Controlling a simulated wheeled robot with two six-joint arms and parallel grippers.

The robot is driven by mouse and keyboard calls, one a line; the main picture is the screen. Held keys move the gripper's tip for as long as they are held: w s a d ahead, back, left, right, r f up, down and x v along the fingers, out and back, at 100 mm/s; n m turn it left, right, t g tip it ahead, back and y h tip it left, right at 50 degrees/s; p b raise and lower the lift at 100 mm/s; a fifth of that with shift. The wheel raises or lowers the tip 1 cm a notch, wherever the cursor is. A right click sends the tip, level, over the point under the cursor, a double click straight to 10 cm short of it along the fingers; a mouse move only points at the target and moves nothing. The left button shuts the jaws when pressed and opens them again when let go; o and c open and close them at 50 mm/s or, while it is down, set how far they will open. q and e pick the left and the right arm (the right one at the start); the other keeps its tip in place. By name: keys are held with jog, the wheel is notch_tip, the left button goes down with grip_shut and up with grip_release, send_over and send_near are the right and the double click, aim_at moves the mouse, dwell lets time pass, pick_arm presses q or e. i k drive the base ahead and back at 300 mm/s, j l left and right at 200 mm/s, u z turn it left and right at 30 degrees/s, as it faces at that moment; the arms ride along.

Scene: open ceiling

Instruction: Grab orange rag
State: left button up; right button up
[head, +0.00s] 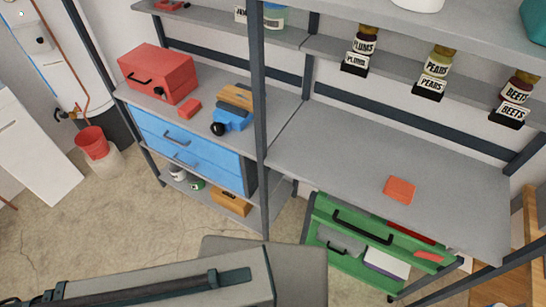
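A flat orange rag (399,190), folded to a rough square, lies on the grey middle shelf (330,155) at the right. Bare shelf surrounds it. A smaller red-orange folded piece (189,109) lies on the same-height shelf at the left, beside the red toolbox. Neither of my grippers shows in the head view, so I cannot see their state.
A dark upright post (259,120) divides the shelving. A red toolbox (158,73), a blue tool (232,118) and blue drawers (190,140) are left. Labelled jars (436,70) stand above the rag. A grey surface fills the bottom left.

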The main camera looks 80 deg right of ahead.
aim_at(398, 189)
jog(key=z, duration=3.7)
jog(key=k+l, duration=0.15)
jog(key=l, duration=0.2)
jog(key=k+l, duration=0.15)
jog(key=l, duration=0.25)
jog(key=j+z, duration=0.05)
